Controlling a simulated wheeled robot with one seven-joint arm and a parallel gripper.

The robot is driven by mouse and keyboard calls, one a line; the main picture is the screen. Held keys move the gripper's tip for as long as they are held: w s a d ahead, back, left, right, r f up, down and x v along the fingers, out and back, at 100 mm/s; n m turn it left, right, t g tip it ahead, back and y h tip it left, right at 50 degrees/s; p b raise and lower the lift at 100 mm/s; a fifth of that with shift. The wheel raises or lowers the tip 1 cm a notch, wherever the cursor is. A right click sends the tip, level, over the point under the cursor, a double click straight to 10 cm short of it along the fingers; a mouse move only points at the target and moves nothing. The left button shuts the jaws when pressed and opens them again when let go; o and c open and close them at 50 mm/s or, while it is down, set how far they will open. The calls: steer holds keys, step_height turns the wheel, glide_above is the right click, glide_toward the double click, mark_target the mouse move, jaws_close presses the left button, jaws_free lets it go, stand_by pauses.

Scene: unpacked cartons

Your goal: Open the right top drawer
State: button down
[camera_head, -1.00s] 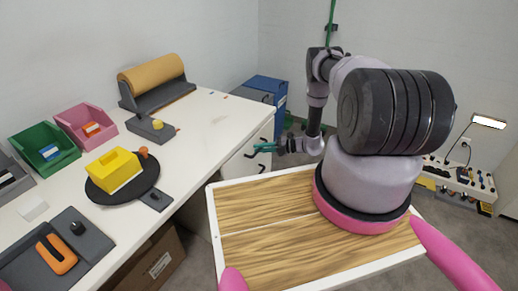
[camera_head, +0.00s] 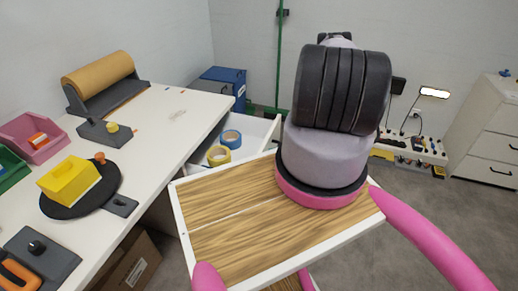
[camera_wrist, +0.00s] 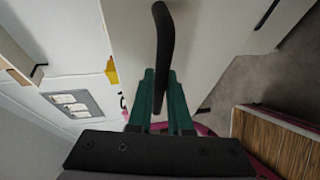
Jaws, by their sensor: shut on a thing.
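The right top drawer (camera_head: 262,132) is a white drawer that sticks out, open, from the right end of the white desk in the head view. A blue tape roll (camera_head: 231,139) and a yellow tape roll (camera_head: 218,156) lie inside it. In the wrist view, my gripper (camera_wrist: 160,88) has its green fingers closed on a dark bar handle (camera_wrist: 164,35) against a pale drawer front (camera_wrist: 212,45). In the head view my gripper is hidden behind my own arm.
The white desk (camera_head: 165,120) carries a yellow box (camera_head: 69,181), bins and a brown roll (camera_head: 97,76) on a stand. A blue cabinet (camera_head: 222,82) stands behind the drawer. A white drawer cabinet (camera_head: 490,140) stands far right. Grey floor lies between.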

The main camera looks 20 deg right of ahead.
steer(key=s+d, duration=0.5)
steer(key=shift+w, duration=0.1)
stand_by(0.3)
steer(key=c, duration=1.1)
jaws_free()
steer(key=v, duration=1)
steer(key=shift+d, duration=0.35)
